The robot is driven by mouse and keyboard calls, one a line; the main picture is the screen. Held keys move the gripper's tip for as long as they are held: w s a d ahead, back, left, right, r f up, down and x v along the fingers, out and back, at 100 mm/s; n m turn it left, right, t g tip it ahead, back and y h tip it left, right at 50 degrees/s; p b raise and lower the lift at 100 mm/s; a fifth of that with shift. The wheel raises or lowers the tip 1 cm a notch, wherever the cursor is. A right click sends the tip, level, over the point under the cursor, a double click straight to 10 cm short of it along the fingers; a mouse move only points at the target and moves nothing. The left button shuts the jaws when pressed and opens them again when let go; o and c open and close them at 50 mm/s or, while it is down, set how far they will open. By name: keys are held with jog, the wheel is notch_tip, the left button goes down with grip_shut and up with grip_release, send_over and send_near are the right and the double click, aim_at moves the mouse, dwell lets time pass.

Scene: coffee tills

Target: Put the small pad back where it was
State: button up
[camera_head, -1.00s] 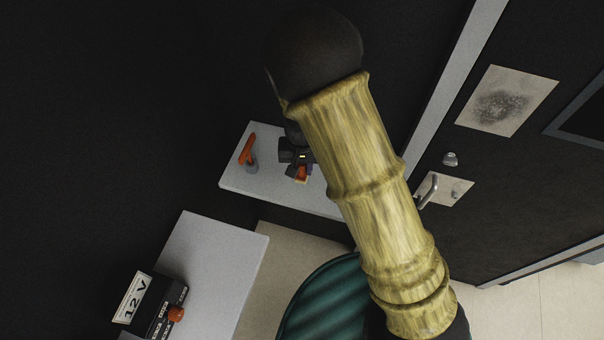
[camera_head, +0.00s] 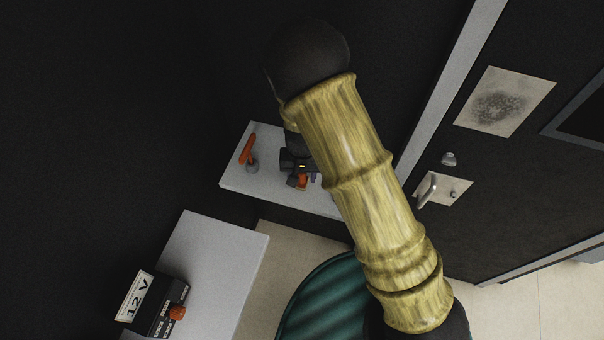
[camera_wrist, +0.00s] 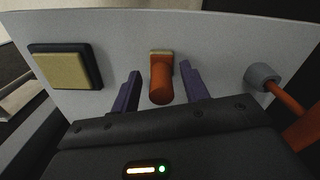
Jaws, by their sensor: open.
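My gripper (camera_wrist: 161,82) is open, its two purple fingers on either side of an orange cylindrical grip with a gap on each side. The grip (camera_wrist: 161,84) rises from a small tan block (camera_wrist: 160,53), likely the small pad, at the pale shelf surface. In the head view my gripper (camera_head: 301,178) is over the shelf, and the orange grip shows below its dark body. A larger square tan pad with a dark border (camera_wrist: 66,68) lies left of the fingers in the wrist view. My arm hides part of the shelf in the head view.
An orange handle in a grey round holder (camera_head: 252,166) stands on the left of the pale shelf (camera_head: 232,181). A nearer table (camera_head: 215,250) bears a black box marked 12 V (camera_head: 153,303). A green ribbed round object (camera_head: 325,305) stands below; a door (camera_head: 510,190) is at right.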

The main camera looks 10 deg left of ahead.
notch_tip(320, 180, up, 12)
jog(key=b, duration=0.1)
jog(key=shift+b, duration=0.3)
dwell(0.8)
jog(key=s+d+r, duration=0.2)
jog(key=d, duration=0.6)
jog(key=s+d+r+m+t, duration=0.1)
jog(key=s+d+r, duration=0.1)
jog(key=d, duration=0.7)
jog(key=s+d+r+m+t, duration=0.1)
jog(key=s+d+r, duration=0.1)
jog(key=d, duration=0.6)
jog(key=shift+s+d+r, duration=0.25)
jog(key=shift+d+r, duration=0.05)
jog(key=shift+r, duration=0.15)
jog(key=shift+f, duration=0.1)
